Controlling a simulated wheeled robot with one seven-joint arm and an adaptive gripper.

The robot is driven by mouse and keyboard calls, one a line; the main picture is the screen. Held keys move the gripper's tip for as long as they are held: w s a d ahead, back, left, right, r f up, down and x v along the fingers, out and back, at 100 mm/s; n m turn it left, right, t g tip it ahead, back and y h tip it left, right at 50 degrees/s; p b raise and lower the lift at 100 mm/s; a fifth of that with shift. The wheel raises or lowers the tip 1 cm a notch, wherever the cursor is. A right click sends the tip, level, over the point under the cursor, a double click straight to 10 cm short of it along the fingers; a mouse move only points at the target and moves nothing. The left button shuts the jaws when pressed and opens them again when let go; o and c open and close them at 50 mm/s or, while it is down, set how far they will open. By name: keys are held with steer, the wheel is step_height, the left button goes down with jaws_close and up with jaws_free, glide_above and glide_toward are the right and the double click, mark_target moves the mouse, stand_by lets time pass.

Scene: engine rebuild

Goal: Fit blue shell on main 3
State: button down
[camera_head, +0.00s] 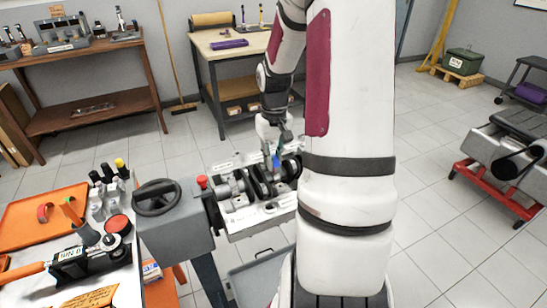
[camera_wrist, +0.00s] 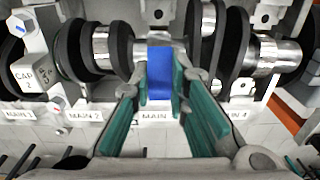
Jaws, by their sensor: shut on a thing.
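My gripper (camera_wrist: 160,86) is shut on the blue shell (camera_wrist: 159,72), which sits between the teal finger pads in the wrist view. The shell is upright against the crankshaft (camera_wrist: 101,48), at the journal above a label reading "MAIN" (camera_wrist: 154,117), whose number is hidden. Whether the shell touches the journal, I cannot tell. In the head view the blue shell (camera_head: 276,162) is a small spot at my gripper, over the engine block (camera_head: 262,217) on its stand. Labels for main 1 and main 2 (camera_wrist: 84,117) are to the left in the wrist view.
A cap marked "CAP 2" (camera_wrist: 27,75) stands at the left of the block in the wrist view. In the head view, a stand handwheel (camera_head: 157,197) and a bench with bottles and an orange mat (camera_head: 30,222) are left of the block.

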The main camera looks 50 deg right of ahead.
steer(key=shift+f+b, duration=0.3)
steer(key=shift+f, duration=0.4)
stand_by(0.7)
steer(key=shift+r+p, duration=0.25)
steer(key=shift+p, duration=0.15)
steer(key=shift+f, duration=0.25)
stand_by(2.5)
steer(key=shift+r+p, duration=0.25)
steer(key=shift+p, duration=0.4)
stand_by(0.8)
stand_by(0.4)
steer(key=c, duration=1.8)
jaws_free()
steer(key=shift+r, duration=0.3)
steer(key=shift+r+p, duration=0.35)
steer(key=shift+p, duration=0.15)
